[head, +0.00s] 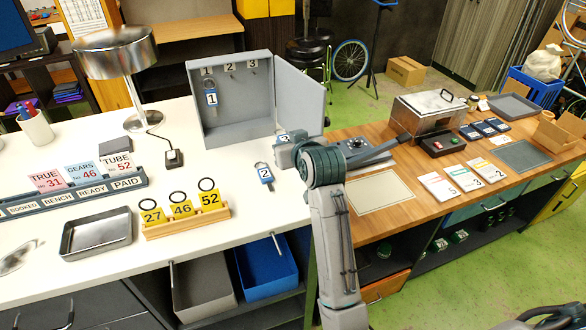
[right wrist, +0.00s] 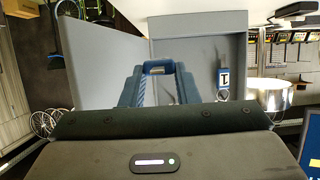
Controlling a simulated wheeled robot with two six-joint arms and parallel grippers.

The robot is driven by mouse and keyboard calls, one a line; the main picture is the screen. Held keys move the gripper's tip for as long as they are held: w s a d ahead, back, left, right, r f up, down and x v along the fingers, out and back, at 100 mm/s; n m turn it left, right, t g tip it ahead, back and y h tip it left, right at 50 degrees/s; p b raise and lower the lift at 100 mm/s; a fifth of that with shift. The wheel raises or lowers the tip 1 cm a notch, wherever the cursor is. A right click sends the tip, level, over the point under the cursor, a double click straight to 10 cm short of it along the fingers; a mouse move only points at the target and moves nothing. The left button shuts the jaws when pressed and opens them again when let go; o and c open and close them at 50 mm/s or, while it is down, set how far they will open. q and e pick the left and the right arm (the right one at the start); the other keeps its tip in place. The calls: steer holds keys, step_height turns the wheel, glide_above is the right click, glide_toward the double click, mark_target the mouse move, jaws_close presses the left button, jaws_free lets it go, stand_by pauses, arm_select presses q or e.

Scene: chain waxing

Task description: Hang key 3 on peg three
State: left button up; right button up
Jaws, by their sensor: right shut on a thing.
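The grey key cabinet (head: 235,118) stands open at the back of the white counter, with numbers 1, 2 and 3 over its pegs. Peg three (head: 252,71) is bare, and so is peg two (head: 230,74). Key 1 (head: 211,98) hangs on the first peg; it also shows in the right wrist view (right wrist: 223,76). Key 2 (head: 264,173) lies on the counter. My right gripper (head: 284,145) is shut on key 3 (head: 284,138), in front of the cabinet and below its pegs. In the right wrist view key 3's blue tag (right wrist: 158,67) sits between the fingertips. My left gripper is not in view.
The cabinet's open door (head: 300,98) stands to the right, close behind my right gripper. A lamp (head: 120,60) is on the left. A wooden rack (head: 188,222) with numbered yellow tags stands in front. A waxing machine (head: 430,115) is on the wooden bench.

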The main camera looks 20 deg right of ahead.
mark_target(290, 179)
steer(key=shift+w+r, duration=0.15)
steer(key=shift+w, duration=0.05)
steer(key=shift+s+r, duration=0.2)
steer(key=shift+s, duration=0.05)
steer(key=shift+s+a+r, duration=0.15)
steer(key=shift+s+a, duration=0.1)
steer(key=shift+s, duration=0.35)
steer(key=f, duration=0.1)
steer(key=f+p, duration=0.1)
steer(key=f, duration=0.1)
steer(key=shift+w+d+f, duration=0.1)
steer(key=shift+w, duration=0.25)
step_height(290, 179, down, 3)
steer(key=shift+s+r+p, duration=0.1)
steer(key=shift+r+p, duration=0.05)
steer(key=shift+p, duration=0.55)
step_height(290, 179, down, 3)
steer(key=shift+f+p, duration=0.15)
steer(key=shift+p, duration=0.5)
steer(key=shift+f, duration=0.4)
steer(key=o, duration=1)
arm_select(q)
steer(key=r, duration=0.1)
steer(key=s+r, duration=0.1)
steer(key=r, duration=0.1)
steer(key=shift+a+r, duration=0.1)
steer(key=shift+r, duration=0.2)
arm_select(e)
steer(key=shift+o, duration=0.2)
